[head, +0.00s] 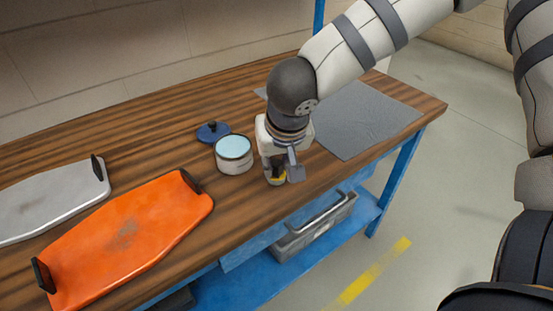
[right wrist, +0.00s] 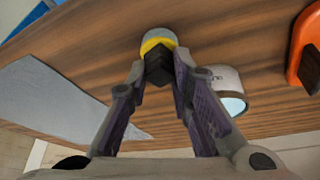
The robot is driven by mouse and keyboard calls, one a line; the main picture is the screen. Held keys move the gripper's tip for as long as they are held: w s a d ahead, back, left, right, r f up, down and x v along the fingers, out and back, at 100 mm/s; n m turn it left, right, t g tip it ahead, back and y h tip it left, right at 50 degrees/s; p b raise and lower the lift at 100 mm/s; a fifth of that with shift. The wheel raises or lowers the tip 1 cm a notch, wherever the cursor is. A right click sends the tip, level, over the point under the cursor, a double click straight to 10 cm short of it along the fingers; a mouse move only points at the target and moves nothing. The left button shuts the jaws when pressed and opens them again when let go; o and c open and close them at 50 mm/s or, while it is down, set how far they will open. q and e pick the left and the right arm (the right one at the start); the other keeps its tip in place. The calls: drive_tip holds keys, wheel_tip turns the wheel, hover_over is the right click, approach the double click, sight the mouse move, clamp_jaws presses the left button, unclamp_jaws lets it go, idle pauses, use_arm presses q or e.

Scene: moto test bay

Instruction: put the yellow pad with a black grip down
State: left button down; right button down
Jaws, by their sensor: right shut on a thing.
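The yellow pad with a black grip (head: 277,180) is at the front edge of the wooden workbench, mostly hidden by the hand in the head view. My right gripper (head: 279,173) points down over it and is shut on its black grip. In the right wrist view, the pad (right wrist: 158,44) shows a yellow band and a pale grey end, with the black grip between the fingertips of my right gripper (right wrist: 158,65). I cannot tell whether the pad touches the bench top. My left gripper is not in view.
An open tin (head: 233,166) with pale blue contents stands left of the gripper, with a blue lid (head: 212,131) behind it. A grey mat (head: 365,120) lies to the right. Orange (head: 130,238) and silver (head: 45,204) panels with black handles lie left.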

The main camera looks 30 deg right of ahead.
drive_tip(key=shift+f, duration=0.15)
drive_tip(key=c, duration=1.4)
unclamp_jaws()
drive_tip(key=shift+c, duration=0.2)
drive_tip(key=shift+a+r, duration=0.1)
drive_tip(key=shift+r, duration=0.35)
drive_tip(key=v, duration=1.1)
drive_tip(key=shift+s+r, duration=0.2)
